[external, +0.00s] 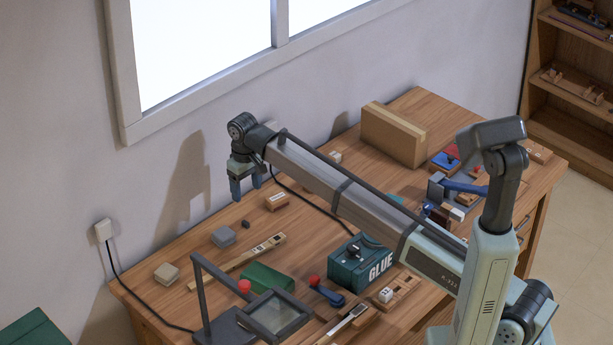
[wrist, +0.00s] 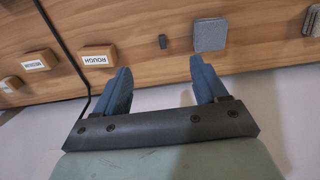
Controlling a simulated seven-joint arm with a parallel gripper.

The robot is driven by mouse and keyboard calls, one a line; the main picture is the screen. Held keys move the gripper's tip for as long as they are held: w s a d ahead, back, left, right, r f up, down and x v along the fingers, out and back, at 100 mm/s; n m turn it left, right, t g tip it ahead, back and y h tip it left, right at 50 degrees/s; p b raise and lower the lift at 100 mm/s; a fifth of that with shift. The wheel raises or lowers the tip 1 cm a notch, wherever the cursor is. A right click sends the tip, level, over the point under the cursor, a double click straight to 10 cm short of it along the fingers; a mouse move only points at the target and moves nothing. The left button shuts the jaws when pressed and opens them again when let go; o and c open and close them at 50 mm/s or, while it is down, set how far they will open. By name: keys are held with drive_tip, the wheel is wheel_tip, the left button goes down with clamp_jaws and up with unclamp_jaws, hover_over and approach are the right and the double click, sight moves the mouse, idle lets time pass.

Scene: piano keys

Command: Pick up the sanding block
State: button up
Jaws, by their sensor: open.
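My gripper (external: 246,192) is open and empty, pointing down above the table's wall side. In the wrist view its two blue fingers (wrist: 160,70) are apart, with bare wood beyond their tips. A wooden block labelled ROUGH (wrist: 98,57) lies just left of the left finger; a tan block with a white label (external: 277,202) appears in the external view. A block labelled MEDIUM (wrist: 38,62) lies farther left. A grey square block (wrist: 210,35) lies beyond the right finger and also shows in the external view (external: 223,237). Which one is the sanding block, I cannot tell.
A small dark piece (wrist: 162,41) lies between the grey and ROUGH blocks. A beige block (external: 166,273), a long wooden strip (external: 240,262), a teal GLUE box (external: 360,262) and a framed lens (external: 275,315) are nearby. A black cable (external: 312,203) crosses the table. A cardboard box (external: 393,135) stands farther back.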

drive_tip(key=w+d+r+m, duration=0.1)
drive_tip(key=w+d+m, duration=0.1)
drive_tip(key=w+d, duration=0.65)
drive_tip(key=w+d+r+m, duration=0.1)
drive_tip(key=w+d, duration=0.2)
drive_tip(key=d, duration=1)
drive_tip(key=s+d+n, duration=0.4)
drive_tip(key=d+n, duration=0.3)
drive_tip(key=n, duration=0.3)
drive_tip(key=f+n, duration=0.6)
drive_tip(key=n, duration=0.1)
drive_tip(key=f+n, duration=0.2)
drive_tip(key=n, duration=0.1)
drive_tip(key=shift+s+d+f+n, duration=0.25)
drive_tip(key=shift+s+f+n, duration=0.05)
drive_tip(key=shift+s+f, duration=0.1)
drive_tip(key=shift+w+a+f, duration=0.1)
drive_tip(key=shift+a+f, duration=0.1)
drive_tip(key=shift+f, duration=1.2)
drive_tip(key=shift+w+a+f, duration=0.1)
drive_tip(key=shift+a+f, duration=0.05)
drive_tip(key=shift+f, duration=1.25)
drive_tip(key=c, duration=1.1)
